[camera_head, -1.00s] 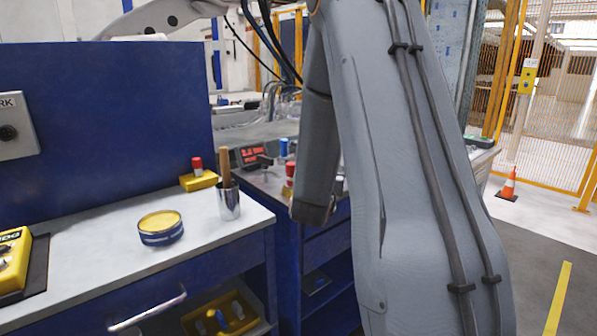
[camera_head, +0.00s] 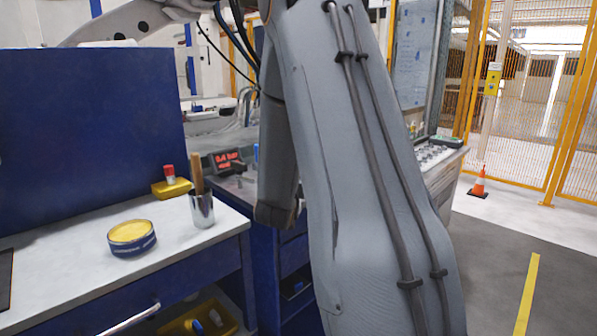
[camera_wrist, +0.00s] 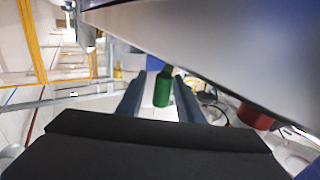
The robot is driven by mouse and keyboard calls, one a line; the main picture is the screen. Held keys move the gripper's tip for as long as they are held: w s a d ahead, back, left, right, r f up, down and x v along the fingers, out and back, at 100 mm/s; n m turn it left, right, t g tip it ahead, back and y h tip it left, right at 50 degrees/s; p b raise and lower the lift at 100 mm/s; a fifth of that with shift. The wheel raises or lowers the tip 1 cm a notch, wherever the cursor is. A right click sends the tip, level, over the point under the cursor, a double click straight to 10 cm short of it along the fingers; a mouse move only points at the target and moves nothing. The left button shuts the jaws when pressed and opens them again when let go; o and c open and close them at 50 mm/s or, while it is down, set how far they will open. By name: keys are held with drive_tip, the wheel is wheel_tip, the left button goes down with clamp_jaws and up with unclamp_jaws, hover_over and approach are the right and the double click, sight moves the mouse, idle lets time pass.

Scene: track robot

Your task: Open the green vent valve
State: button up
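In the wrist view, the green valve handle (camera_wrist: 162,92) shows between the two dark fingers of my gripper (camera_wrist: 160,90). A pale gap shows between the left finger and the green handle, so the gripper looks open. I cannot tell how far the handle lies between the fingertips. A red handle (camera_wrist: 255,117) is to the right, partly under a large grey surface. In the head view, my arm hides the gripper and the green valve. A red-digit pressure display (camera_head: 227,158) there seems to read 0.4 bar.
A white-topped workbench (camera_head: 60,240) holds a yellow-topped tin (camera_head: 131,238), a metal cup (camera_head: 202,210) and a yellow block (camera_head: 172,188) with a red-topped piece. A blue panel (camera_head: 90,130) stands behind. An orange cone (camera_head: 479,184) stands on the floor at right, before a yellow-framed fence.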

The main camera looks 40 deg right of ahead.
drive_tip(key=shift+v, duration=3.95)
